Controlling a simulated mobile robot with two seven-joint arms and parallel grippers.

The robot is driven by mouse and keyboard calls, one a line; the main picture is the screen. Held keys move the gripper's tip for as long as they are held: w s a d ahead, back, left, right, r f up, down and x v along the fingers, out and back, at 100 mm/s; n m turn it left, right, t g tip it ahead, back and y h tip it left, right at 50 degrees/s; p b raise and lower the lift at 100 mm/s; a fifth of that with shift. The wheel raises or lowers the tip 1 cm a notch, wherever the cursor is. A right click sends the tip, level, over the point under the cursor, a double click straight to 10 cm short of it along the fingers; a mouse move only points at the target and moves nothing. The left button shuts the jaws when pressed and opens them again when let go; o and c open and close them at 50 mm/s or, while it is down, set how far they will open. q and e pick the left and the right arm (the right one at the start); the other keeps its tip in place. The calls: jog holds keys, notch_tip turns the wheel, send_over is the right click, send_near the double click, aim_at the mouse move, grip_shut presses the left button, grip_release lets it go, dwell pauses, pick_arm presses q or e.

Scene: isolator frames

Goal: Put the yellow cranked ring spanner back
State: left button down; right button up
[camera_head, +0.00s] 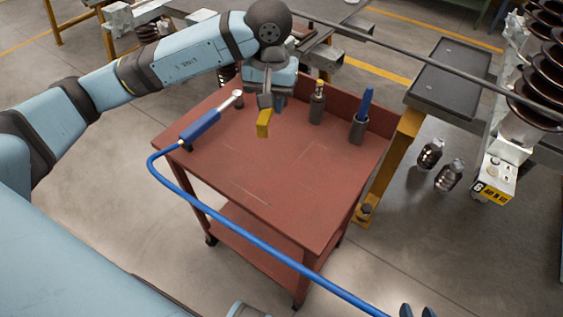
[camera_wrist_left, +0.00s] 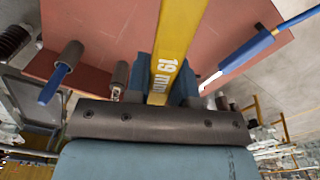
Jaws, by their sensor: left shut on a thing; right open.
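The yellow spanner shows in the head view (camera_head: 263,124) as a short yellow end below my left gripper (camera_head: 268,100). In the left wrist view the yellow spanner (camera_wrist_left: 172,50) is a flat bar marked "19 mm", running up between the blue fingers. My left gripper is shut on it, over the far part of the red cart top (camera_head: 270,165). The spanner's ring ends are not clearly seen.
A blue-handled tool (camera_head: 200,125) with a blue hose lies at the cart's left edge. A dark holder (camera_head: 316,108) with a yellowish top and another holder (camera_head: 357,131) with a blue-handled tool stand at the right. The cart's middle and front are clear. The hose crosses in front.

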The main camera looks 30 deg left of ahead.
pick_arm(q)
send_over(273, 169)
notch_tip(273, 169, down, 15)
jog(key=shift+r+b, duration=0.2)
jog(key=shift+b, duration=0.1)
jog(key=shift+f, duration=2.5)
jog(key=shift+f+b, duration=0.25)
jog(key=shift+b, duration=0.15)
jog(key=c, duration=1)
grip_release()
jog(key=shift+r, duration=0.1)
